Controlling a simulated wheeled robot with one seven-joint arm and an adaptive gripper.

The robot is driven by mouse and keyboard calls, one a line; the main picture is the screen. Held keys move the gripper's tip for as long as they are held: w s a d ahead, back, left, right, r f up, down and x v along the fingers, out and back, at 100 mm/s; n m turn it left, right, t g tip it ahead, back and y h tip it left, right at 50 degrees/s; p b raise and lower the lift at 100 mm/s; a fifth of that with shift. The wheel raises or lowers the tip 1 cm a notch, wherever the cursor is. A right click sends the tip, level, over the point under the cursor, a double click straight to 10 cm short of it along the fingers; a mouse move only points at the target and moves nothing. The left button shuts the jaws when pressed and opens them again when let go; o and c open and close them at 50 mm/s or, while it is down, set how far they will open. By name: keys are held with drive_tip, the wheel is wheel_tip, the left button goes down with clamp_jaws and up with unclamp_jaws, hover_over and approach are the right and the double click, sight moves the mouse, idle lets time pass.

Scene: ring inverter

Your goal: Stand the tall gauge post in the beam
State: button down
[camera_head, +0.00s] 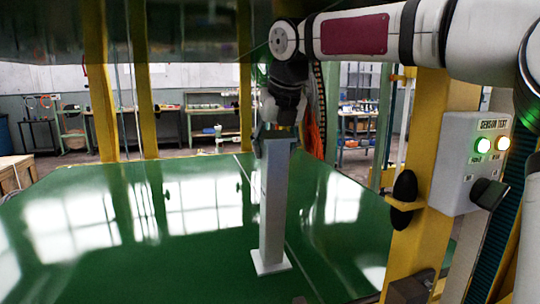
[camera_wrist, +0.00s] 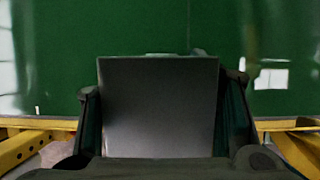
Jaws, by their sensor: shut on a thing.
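The tall gauge post (camera_head: 273,205) is a grey square column with a flat, lighter base plate. It is upright over the green surface (camera_head: 130,225); I cannot tell whether the base touches it. My gripper (camera_head: 276,132) is shut on the post's top end from above. In the wrist view the post's flat grey top (camera_wrist: 158,105) lies between the two dark fingers. No beam is visible as such. A dark oval fitting (camera_head: 403,190) sits on a yellow upright to the right of the post.
A grey sensor test box (camera_head: 470,150) with a green and an orange-white lit lamp is on the right yellow upright (camera_head: 425,180). Yellow uprights (camera_head: 98,90) also stand at the back left. The green surface is clear left of the post and reflects windows. Benches and shelves stand far behind.

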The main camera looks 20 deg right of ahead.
drive_tip(key=shift+w+a+r+p, duration=0.1)
drive_tip(key=shift+w+r+p, duration=0.2)
drive_tip(key=shift+w+p, duration=0.4)
drive_tip(key=f+b, duration=0.2)
drive_tip(key=f, duration=0.1)
drive_tip(key=shift+w+g, duration=0.35)
drive_tip(key=shift+g, duration=0.05)
drive_tip(key=shift+f, duration=0.15)
drive_tip(key=c, duration=0.6)
unclamp_jaws()
drive_tip(key=shift+o, duration=0.2)
